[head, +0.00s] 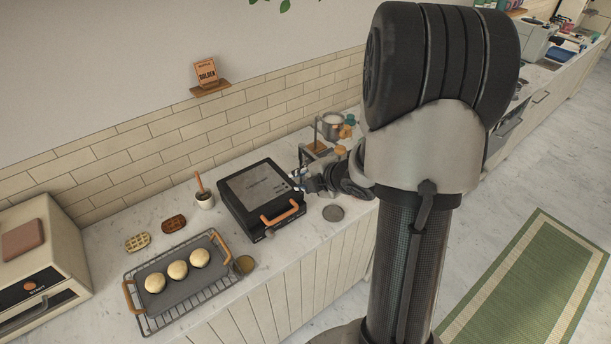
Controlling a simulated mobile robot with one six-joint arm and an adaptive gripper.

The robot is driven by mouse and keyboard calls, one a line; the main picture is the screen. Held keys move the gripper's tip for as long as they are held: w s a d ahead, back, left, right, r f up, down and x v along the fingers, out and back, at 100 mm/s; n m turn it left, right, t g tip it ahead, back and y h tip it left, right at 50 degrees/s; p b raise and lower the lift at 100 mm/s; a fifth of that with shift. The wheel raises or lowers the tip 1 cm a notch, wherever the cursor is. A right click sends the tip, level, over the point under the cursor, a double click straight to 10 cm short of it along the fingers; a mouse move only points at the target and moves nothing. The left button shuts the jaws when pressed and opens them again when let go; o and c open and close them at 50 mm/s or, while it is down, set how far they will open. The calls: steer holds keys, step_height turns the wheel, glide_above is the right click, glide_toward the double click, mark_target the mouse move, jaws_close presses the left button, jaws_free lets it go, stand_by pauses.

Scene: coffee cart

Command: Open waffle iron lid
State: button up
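The waffle iron (234,205) is a black square appliance on the white counter, left of my arm. Its lid (258,185) has a dark grey top panel and appears closed. An orange-brown handle (283,213) is at its front edge. My gripper (301,181) is beside the right rear part of the waffle iron, apart from the handle. It is small and dark in the head view, and I cannot tell its finger opening or whether it touches the iron's side. My arm covers the counter to the right.
A tray (207,284) with several round pale pieces sits on a wire rack at the front left. A small cup with a utensil (204,200) stands left of the iron. Two waffle-like pieces (138,241) lie further left. A metal pot (332,127) stands behind my gripper.

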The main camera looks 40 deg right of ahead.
steer(key=shift+s+r, duration=0.3)
steer(key=shift+s, duration=0.15)
stand_by(0.6)
